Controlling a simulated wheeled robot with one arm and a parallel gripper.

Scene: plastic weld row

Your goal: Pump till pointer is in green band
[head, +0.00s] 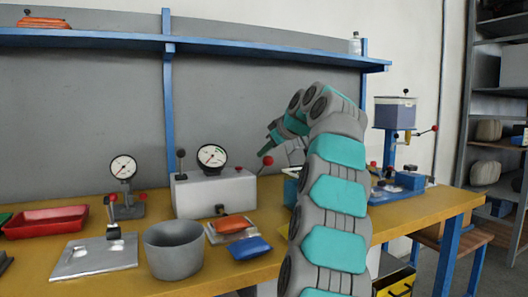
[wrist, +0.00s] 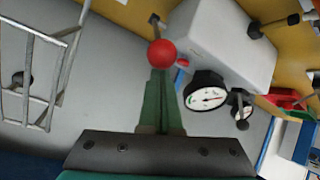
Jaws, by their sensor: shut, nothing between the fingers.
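The white pump box (head: 215,193) stands on the bench with a round gauge (head: 212,156) on top. A small green mark shows near the top of its dial; the pointer is too small to read surely. The gauge also shows in the wrist view (wrist: 207,97), with a reddish pointer. A lever with a red ball knob (head: 267,160) sticks out from the box's right side. My gripper (head: 267,148) is shut and empty, its green fingertips close above the knob. In the wrist view the knob (wrist: 162,53) sits at the fingertips; I cannot tell whether they touch.
A second gauge (head: 123,167) on a stand is left of the box. A blue press (head: 397,180) stands on the right. A blue shelf (head: 110,42) runs above.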

